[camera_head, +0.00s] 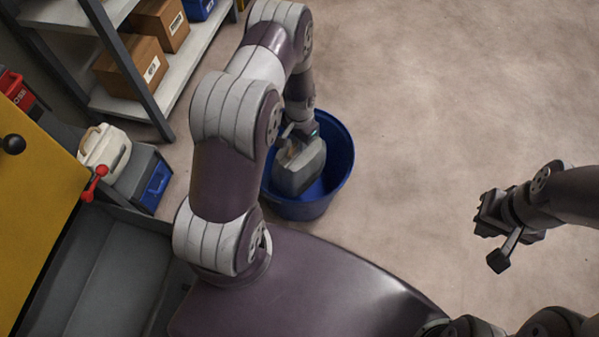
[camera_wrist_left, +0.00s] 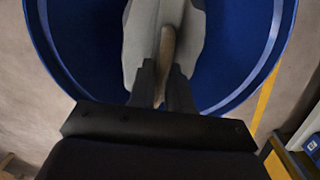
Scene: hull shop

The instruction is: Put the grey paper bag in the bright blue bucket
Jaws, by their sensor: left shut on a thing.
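The grey paper bag (camera_head: 301,173), with a tan handle, is within the mouth of the bright blue bucket (camera_head: 343,158) on the floor. My left gripper (camera_head: 291,138) is shut on the bag's handle, above the bucket. In the left wrist view, the fingers (camera_wrist_left: 162,85) pinch the tan handle, and the grey bag (camera_wrist_left: 139,38) hangs in front of the blue bucket's interior (camera_wrist_left: 77,40). I cannot tell whether the bag touches the bottom. My right gripper (camera_head: 496,228) is open and empty over bare floor at the right.
A shelf (camera_head: 185,75) with cardboard boxes (camera_head: 132,66) stands at upper left. A white jug (camera_head: 104,149) sits on a grey and blue box (camera_head: 152,180) left of my arm. A yellow panel (camera_head: 35,190) is at far left. The floor right of the bucket is clear.

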